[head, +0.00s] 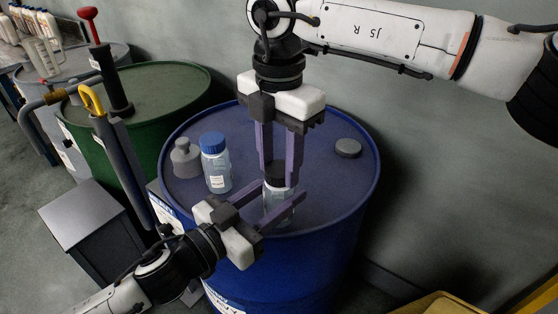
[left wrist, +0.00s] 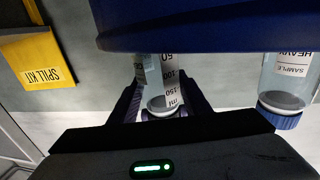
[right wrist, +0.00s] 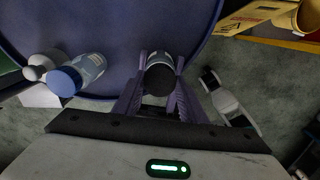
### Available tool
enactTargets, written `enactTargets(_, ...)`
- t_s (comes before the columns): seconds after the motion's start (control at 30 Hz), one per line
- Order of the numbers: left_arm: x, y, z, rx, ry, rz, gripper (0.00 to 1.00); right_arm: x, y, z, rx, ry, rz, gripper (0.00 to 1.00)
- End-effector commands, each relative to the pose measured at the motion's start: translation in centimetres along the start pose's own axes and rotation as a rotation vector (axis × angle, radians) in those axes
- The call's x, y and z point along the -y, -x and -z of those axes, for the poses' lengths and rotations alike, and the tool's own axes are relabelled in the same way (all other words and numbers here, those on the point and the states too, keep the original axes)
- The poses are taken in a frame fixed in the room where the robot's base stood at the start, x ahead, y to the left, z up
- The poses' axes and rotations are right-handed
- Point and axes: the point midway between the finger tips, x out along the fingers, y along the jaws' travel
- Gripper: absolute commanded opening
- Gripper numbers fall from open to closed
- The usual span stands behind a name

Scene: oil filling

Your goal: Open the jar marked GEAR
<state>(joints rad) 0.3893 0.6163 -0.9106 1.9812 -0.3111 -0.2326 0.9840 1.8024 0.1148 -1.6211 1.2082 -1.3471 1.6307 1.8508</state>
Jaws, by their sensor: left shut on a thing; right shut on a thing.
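A clear jar (head: 276,210) with a dark cap (head: 278,172) stands upright near the front edge of the blue drum (head: 330,190); no GEAR marking is readable. My left gripper (head: 279,203) is shut around the jar's body from the front left. The left wrist view shows the body (left wrist: 160,84) with a millilitre scale between the fingers. My right gripper (head: 279,176) points down from above and is shut on the cap, which shows between its fingertips in the right wrist view (right wrist: 159,80). The cap appears seated on the jar.
A blue-capped bottle (head: 216,168), labelled HEAVY SAMPLE in the left wrist view (left wrist: 288,75), stands left of the jar. A grey funnel-shaped thing (head: 185,160) is beside it. A grey round bung (head: 348,148) is on the drum's right side. A green drum (head: 170,85) with a pump stands behind left.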

Motion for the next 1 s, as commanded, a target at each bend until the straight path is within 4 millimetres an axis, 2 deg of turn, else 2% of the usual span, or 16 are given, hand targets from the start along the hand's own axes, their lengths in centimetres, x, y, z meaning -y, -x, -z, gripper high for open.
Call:
enactTargets(0.1, 0.00, 0.01, -0.03, 0.001, 0.000, 0.000, 0.00, 0.00, 0.04, 0.02, -0.001, 0.268, 0.000, 0.11)
enactTargets(1.0, 0.01, 0.01, -0.05, 0.001, 0.000, 0.000, 0.00, -0.01, 0.17, 0.05, 0.000, 2.305, -0.001, 0.11)
